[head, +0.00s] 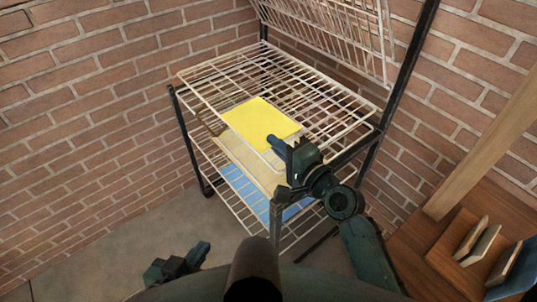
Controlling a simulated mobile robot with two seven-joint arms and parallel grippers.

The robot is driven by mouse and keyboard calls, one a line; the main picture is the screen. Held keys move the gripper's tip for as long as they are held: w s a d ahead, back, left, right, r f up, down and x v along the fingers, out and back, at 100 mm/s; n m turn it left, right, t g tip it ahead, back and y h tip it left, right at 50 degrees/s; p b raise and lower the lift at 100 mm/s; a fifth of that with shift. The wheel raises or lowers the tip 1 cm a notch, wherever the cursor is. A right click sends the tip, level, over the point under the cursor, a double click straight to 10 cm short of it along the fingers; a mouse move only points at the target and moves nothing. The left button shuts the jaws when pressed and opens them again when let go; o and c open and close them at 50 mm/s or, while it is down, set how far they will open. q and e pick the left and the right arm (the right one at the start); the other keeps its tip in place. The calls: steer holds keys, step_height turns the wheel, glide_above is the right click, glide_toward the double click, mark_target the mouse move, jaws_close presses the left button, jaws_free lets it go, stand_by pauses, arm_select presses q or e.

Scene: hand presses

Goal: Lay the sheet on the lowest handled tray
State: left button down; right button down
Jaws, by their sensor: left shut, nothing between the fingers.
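A yellow sheet (258,121) appears at the middle of the upper wire tray (315,90), with no wires visibly crossing it. A tan handle (208,127) shows at that tray's left front edge. My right gripper (278,148) is at the near side of the yellow sheet and covers part of its near edge. Whether its fingers hold the sheet is unclear. A cream sheet or board (243,157) shows below the yellow sheet. A blue sheet (240,183) lies lower, on the bottom wire tray (231,202). My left gripper (184,262) is shut and empty, low in front of the rack.
Another wire tray (340,30) is tilted up at the back. Dark posts (186,135) frame the rack. Brick walls stand behind and beside it. A wooden bench (430,250) with a slotted holder (470,250) is at right. Floor is clear at the left front.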

mark_target(275, 162)
steer(key=shift+w+a+f+b, duration=0.1)
steer(key=shift+f+b, duration=0.1)
steer(key=shift+f, duration=0.2)
steer(key=shift+w+a+f+b, duration=0.1)
steer(key=shift+f+b, duration=0.05)
steer(key=shift+f, duration=0.2)
step_height(275, 162, down, 2)
steer(key=b, duration=0.2)
steer(key=shift+f+b, duration=0.1)
steer(key=shift+b, duration=0.2)
steer(key=shift+f, duration=0.2)
arm_select(q)
steer(key=shift+s+a+r+t, duration=0.1)
steer(key=shift+a+r+t, duration=0.1)
steer(key=shift+a+t, duration=0.2)
steer(key=shift+s+a+r+t, duration=0.1)
steer(key=shift+a+r+t, duration=0.05)
steer(key=shift+a+t, duration=0.25)
arm_select(e)
steer(key=shift+f, duration=0.1)
arm_select(q)
steer(key=shift+f, duration=0.2)
arm_select(e)
steer(key=shift+s+f, duration=0.1)
steer(key=shift+f, duration=0.15)
